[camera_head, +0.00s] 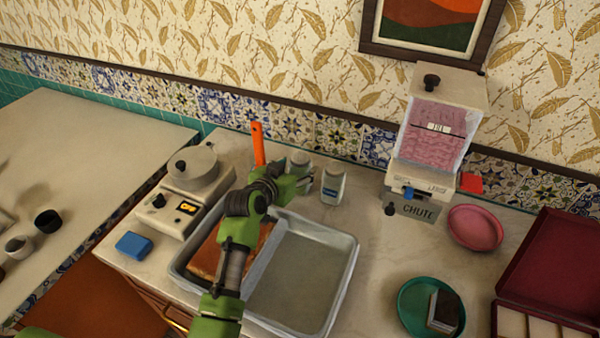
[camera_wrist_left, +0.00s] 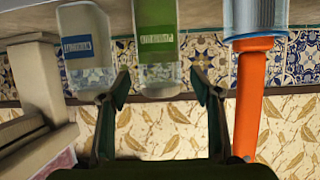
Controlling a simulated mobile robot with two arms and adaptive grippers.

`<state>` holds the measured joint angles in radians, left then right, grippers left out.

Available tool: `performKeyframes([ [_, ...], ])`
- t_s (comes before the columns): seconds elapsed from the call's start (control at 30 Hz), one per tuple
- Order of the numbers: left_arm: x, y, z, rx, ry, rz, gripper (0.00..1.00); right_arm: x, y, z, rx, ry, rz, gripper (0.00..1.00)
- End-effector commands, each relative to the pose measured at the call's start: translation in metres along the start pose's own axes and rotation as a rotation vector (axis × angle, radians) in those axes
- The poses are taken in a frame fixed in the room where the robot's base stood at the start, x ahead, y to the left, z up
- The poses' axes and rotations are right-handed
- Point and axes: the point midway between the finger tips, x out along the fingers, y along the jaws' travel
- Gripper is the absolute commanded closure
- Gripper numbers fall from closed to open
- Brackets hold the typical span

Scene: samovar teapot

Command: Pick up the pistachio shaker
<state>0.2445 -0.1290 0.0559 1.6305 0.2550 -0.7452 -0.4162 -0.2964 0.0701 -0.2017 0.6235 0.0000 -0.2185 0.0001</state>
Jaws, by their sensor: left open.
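A white shaker with a broad green label (camera_wrist_left: 157,40) shows upside down in the left wrist view; its small lettering is not legible. It stands between the two open fingers of my left gripper (camera_wrist_left: 159,82), with gaps at both sides. In the head view its pale top (camera_head: 299,158) shows behind my left gripper (camera_head: 296,181), which hides its lower part. A similar shaker with a blue label (camera_head: 332,184) stands just to the right; it also shows in the left wrist view (camera_wrist_left: 86,45). My right gripper is not in view.
An orange-handled tool (camera_head: 258,145) stands left of the shakers. A metal tray (camera_head: 347,262) with a brown slab (camera_head: 208,257) lies below my left arm. A scale-like device (camera_head: 178,200) is at left, a pink-filled dispenser (camera_head: 437,135) at right.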

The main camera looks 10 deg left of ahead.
Motion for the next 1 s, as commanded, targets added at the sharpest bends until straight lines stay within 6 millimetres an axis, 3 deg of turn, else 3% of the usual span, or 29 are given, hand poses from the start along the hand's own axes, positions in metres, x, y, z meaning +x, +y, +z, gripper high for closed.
performKeyframes([
  [0.2, 0.023, 0.0, -0.001, -0.002, 0.0, 0.001, 0.42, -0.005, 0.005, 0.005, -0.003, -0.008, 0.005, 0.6],
  [0.53, 0.027, -0.001, 0.0, -0.002, 0.001, 0.0, 0.42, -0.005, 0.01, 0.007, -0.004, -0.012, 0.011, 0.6],
  [0.73, 0.027, -0.001, 0.0, -0.002, 0.0, 0.0, 0.9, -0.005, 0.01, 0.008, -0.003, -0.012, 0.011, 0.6],
  [1.0, 0.027, -0.001, -0.001, -0.001, 0.003, -0.001, 0.9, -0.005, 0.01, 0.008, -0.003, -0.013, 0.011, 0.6],
])
